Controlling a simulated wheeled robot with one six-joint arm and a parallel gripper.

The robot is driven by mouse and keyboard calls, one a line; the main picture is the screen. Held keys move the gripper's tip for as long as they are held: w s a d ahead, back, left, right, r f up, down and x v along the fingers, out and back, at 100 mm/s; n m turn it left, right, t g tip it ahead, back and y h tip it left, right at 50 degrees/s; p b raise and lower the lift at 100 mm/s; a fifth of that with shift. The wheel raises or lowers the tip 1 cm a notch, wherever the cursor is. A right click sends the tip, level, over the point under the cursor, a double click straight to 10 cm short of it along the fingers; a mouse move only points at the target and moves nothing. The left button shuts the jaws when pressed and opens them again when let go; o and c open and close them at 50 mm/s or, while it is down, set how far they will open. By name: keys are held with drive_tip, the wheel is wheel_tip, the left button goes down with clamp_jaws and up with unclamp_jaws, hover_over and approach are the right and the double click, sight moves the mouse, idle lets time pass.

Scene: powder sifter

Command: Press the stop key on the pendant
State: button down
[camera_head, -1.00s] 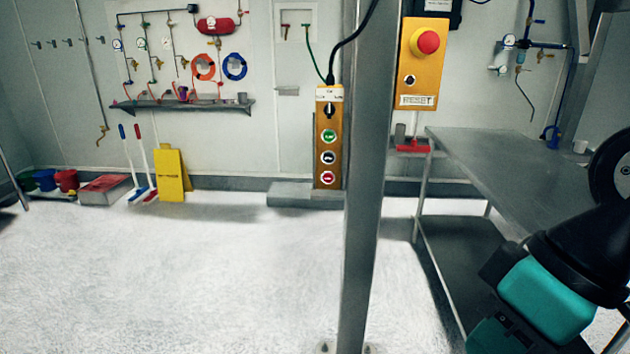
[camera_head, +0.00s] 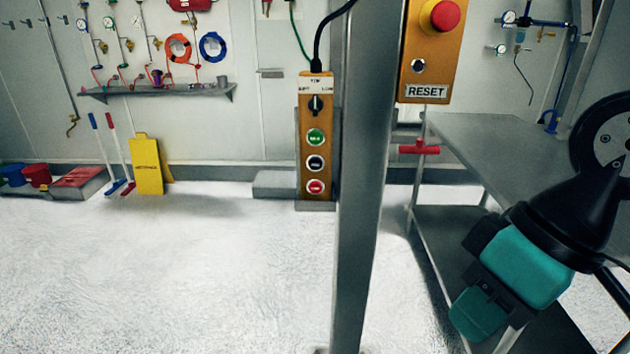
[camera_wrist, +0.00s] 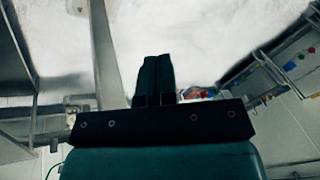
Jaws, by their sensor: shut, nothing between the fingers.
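The pendant (camera_head: 313,135) is a tall orange box hanging by a black cable left of the steel post in the head view. It has a selector switch at the top, then a green key (camera_head: 316,137), a black key (camera_head: 316,162) and a red key (camera_head: 316,187) at the bottom. The key labels are too small to read surely. My gripper shows in the wrist view (camera_wrist: 155,80), with its two dark fingers shut together and empty.
A steel post (camera_head: 365,200) stands just right of the pendant. An orange box with a red mushroom button (camera_head: 445,15) and RESET label is on the post's right. A steel table (camera_head: 500,150) stands at right. A yellow floor sign (camera_head: 148,165) stands at left; the floor between is clear.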

sight(315, 188)
drive_tip(key=w+a+f+n+t+y+b, duration=0.3)
drive_tip(key=w+a+n+t+y, duration=0.1)
drive_tip(key=w, duration=0.7)
drive_tip(key=w+a+f+n+t+y+b, duration=0.3)
drive_tip(key=w+a+n+t, duration=0.4)
drive_tip(key=w+a, duration=0.4)
drive_tip(key=shift+f+n+t+y+b, duration=0.3)
drive_tip(key=shift+f+t+y+b, duration=0.1)
drive_tip(key=shift+f+t, duration=0.35)
drive_tip(key=shift+w, duration=0.15)
drive_tip(key=shift+w+d+p, duration=0.2)
drive_tip(key=shift+w+p, duration=1.8)
drive_tip(key=shift+w, duration=2.25)
drive_tip(key=shift+w, duration=0.1)
